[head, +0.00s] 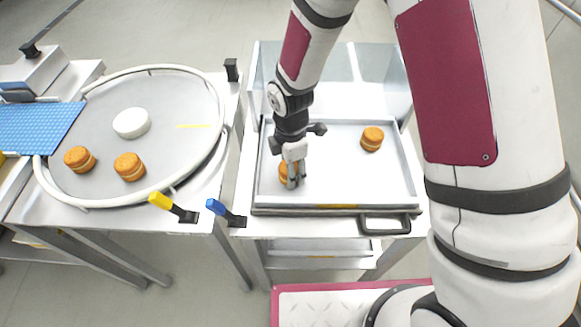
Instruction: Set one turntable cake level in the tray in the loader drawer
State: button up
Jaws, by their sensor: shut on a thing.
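My gripper (292,181) points down over the left part of the tray (345,190) in the loader drawer. It is shut on a cake (284,171), which its fingers partly hide. This cake is at or just above the tray floor; I cannot tell if it touches or is level. Another filled cake (372,139) stands upright in the tray at the back right. On the round turntable (150,90) at the left, one cake (80,160) sits near the left front edge. A second cake (129,167) sits to its right.
A white round hub (132,123) stands on the turntable inside a raised rail. A blue belt (40,128) meets it at the left. Yellow (160,201) and blue (217,207) levers stand at the front. The drawer has a dark handle (385,224). The tray's middle and front right are clear.

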jog(key=shift+f, duration=0.1)
jog(key=o, duration=0.8)
jog(key=d+r+m+t, duration=0.1)
jog(key=d+r+m, duration=0.15)
jog(key=r, duration=0.75)
jog(key=d+r+m, duration=0.2)
jog(key=d+r, duration=0.1)
jog(key=r, duration=0.7)
jog(key=shift+s+d+r+m+t, duration=0.7)
jog(key=shift+s+d+r+m, duration=1.5)
jog(key=shift+s+m, duration=0.75)
jog(key=shift+s+d+r+m+t, duration=0.7)
jog(key=shift+s+d+r+m, duration=1.45)
jog(key=shift+s+m, duration=0.75)
jog(key=shift+s+d+r+m+t, duration=0.7)
jog(key=shift+s+d+r+m, duration=1.5)
jog(key=shift+s+m, duration=0.7)
